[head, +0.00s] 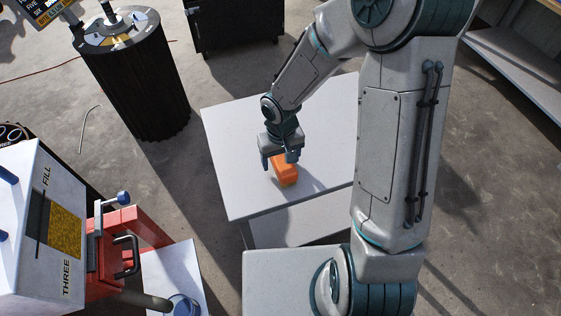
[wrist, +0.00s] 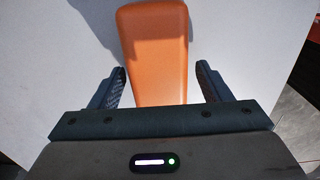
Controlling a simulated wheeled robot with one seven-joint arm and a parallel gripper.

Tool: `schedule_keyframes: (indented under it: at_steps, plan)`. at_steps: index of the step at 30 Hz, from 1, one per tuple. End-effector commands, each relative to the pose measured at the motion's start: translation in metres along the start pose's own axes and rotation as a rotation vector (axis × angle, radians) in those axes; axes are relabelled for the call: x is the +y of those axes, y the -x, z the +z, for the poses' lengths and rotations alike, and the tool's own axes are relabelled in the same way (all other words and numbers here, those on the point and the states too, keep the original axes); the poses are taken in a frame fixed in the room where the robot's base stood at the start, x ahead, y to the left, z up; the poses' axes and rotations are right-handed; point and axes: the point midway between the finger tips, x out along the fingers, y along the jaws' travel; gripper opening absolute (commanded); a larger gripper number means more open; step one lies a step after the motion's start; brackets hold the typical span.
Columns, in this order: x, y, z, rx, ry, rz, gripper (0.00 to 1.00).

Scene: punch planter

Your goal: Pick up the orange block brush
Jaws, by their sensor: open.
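The orange block brush (head: 286,174) lies on a light grey table (head: 233,186). In the wrist view the brush (wrist: 156,50) is a smooth orange block with rounded corners, and its near end is hidden behind my gripper's body. My gripper (head: 279,162) is directly over the brush in the head view. In the wrist view my gripper (wrist: 161,82) is open, with one finger on each side of the brush and a gap on both sides. No bristles show.
A white box marked FILL and THREE (head: 22,225) stands at the lower left beside a red frame (head: 152,233). A black ribbed drum (head: 135,85) stands at the upper left. The tabletop around the brush is clear.

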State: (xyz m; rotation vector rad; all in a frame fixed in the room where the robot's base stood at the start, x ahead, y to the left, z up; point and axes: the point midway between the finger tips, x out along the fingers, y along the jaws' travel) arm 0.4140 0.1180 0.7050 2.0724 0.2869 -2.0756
Motion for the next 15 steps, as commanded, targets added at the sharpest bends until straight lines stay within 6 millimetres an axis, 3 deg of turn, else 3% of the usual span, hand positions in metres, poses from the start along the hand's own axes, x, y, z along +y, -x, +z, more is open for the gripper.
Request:
schedule_keyframes:
  at_steps: [3, 10, 15]
  plan:
    - [-0.0004, -0.0089, 0.0001, 0.0, 0.002, -0.001, 0.71]
    - [-0.0003, -0.0085, -0.0001, 0.001, 0.001, -0.001, 0.68]
    - [-0.0003, -0.0084, -0.0001, 0.001, 0.001, -0.001, 0.21]
